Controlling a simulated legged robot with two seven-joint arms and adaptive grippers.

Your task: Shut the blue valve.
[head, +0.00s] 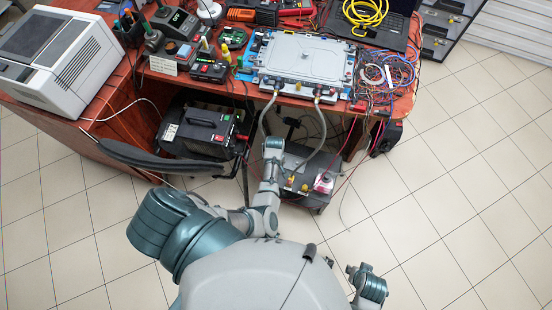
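No blue valve can be made out. Two grey hoses, a left one (265,122) and a right one (322,122), hang from the front edge of a silver plate (305,58) on the bench. The right hose bends down towards a low dark unit (297,190) on the floor, which has yellow and red parts on top. My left arm reaches forward, and its end, with the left gripper (273,146), is beside the left hose, above the low unit. Its fingers are too small to tell open from shut. Part of my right arm shows at the bottom right; no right gripper fingers can be made out.
The red-brown bench (105,112) carries a grey box-shaped device (55,55), meters, tangled wires (385,75) and a yellow cable coil (365,14). A black battery-like unit (205,130) stands below. Loose cables hang at the front. Tiled floor (450,180) is clear on the right.

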